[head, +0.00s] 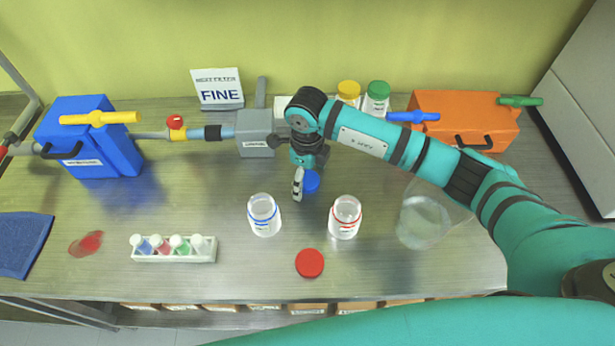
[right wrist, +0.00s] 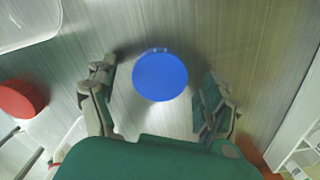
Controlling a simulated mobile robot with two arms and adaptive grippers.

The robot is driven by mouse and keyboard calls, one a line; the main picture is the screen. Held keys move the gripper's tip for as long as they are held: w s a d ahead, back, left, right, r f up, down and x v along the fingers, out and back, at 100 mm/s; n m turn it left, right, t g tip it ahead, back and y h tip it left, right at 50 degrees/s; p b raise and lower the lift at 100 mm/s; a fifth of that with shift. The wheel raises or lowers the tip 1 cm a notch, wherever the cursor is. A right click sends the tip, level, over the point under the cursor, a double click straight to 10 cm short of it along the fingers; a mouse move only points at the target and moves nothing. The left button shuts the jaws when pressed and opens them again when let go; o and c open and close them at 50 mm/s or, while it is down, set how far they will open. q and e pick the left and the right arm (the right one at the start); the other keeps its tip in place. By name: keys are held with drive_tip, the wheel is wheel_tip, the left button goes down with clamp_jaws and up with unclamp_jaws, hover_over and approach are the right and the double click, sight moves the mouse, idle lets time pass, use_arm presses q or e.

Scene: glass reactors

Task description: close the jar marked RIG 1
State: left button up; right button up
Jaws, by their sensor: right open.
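Two open clear jars stand on the bench in the head view: a blue-banded jar (head: 264,215) and a red-banded jar (head: 345,217). Their small labels are too small to read, so I cannot tell which is RIG 1. A blue lid (head: 312,181) lies behind them, partly hidden by my right gripper (head: 304,183). In the right wrist view the blue lid (right wrist: 160,76) is between the spread fingers of the right gripper (right wrist: 157,80), with gaps on both sides. A red lid (head: 310,263) lies flat in front of the jars. My left gripper is out of view.
A white vial rack (head: 174,256) and a red spill (head: 86,244) are at left. A glass vessel (head: 424,220) stands right of the jars. Blue (head: 92,140) and orange (head: 464,120) boxes, a FINE sign (head: 218,92) and yellow- and green-capped jars (head: 377,96) line the back.

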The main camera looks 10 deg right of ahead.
sight(307, 178)
drive_tip(key=c, duration=0.9)
drive_tip(key=shift+o, duration=0.2)
wheel_tip(307, 178, up, 9)
drive_tip(key=b, duration=0.3)
drive_tip(key=shift+w, duration=0.1)
drive_tip(key=shift+r, duration=0.55)
